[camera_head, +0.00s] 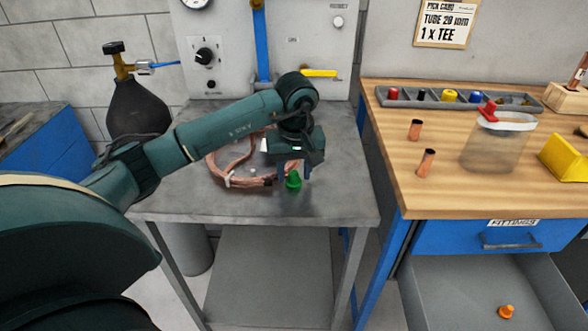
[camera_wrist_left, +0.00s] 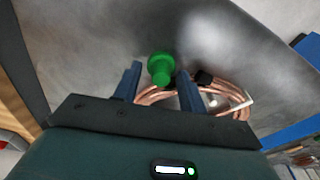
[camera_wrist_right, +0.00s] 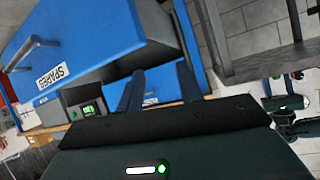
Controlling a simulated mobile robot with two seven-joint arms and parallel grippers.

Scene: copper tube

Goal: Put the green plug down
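The green plug (camera_head: 293,181) appears to rest on the grey metal table (camera_head: 345,205), near a copper coil. My left gripper (camera_head: 295,173) points down over it, with a finger on either side. In the left wrist view the plug (camera_wrist_left: 160,68) shows between the fingertips (camera_wrist_left: 158,72). Gaps show beside it, so the gripper is open and not clamped on it. My right gripper (camera_wrist_right: 158,85) is open and empty, facing the blue drawer unit; it is outside the head view.
The copper coil (camera_head: 222,172) lies just left of the plug. The wooden bench (camera_head: 455,195) at right holds a parts tray (camera_head: 425,99), copper tube pieces (camera_head: 426,162) and a clear bag (camera_head: 498,145). An orange plug (camera_head: 507,311) lies in the open drawer. The table's front right is clear.

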